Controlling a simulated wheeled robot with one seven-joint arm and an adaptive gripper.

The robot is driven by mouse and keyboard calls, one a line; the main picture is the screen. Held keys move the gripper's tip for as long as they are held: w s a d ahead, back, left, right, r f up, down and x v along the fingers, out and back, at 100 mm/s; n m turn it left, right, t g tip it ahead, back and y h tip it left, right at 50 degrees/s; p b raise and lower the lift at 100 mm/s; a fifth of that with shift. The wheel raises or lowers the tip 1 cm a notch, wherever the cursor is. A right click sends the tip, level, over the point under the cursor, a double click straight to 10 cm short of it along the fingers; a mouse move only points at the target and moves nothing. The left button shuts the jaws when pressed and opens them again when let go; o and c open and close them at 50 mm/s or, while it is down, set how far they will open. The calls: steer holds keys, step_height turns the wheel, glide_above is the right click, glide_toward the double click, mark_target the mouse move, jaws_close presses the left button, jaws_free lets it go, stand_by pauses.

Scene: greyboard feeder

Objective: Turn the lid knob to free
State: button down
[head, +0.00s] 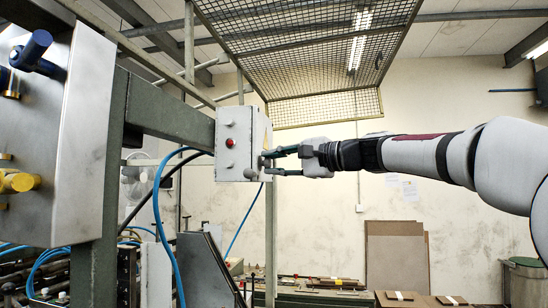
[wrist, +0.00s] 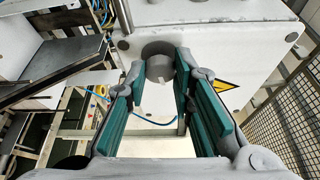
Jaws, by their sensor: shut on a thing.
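The lid knob is a grey round knob (wrist: 157,66) with a notch, on the face of a pale box (wrist: 235,35) in the wrist view. My gripper (wrist: 161,78) has a green-padded finger on each side of the knob and is shut on it. In the head view the box (head: 229,158) hangs at the end of a grey beam, with a red button on its near side. My gripper (head: 268,162) reaches the box's right face from the right. The knob is mostly hidden there by the fingertips. How far the knob is turned I cannot tell.
A yellow warning triangle (wrist: 223,86) is on the box right of the knob. A mesh guard (head: 310,50) hangs above the arm. The grey beam (head: 170,115) and blue hoses (head: 160,205) lie left of the box. Brown boards (head: 397,260) stand below, by the wall.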

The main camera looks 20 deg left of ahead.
steer(key=shift+m+g+h, duration=0.3)
steer(key=shift+m, duration=0.5)
steer(key=c, duration=1.4)
jaws_free()
steer(key=shift+o, duration=0.2)
steer(key=v, duration=1.2)
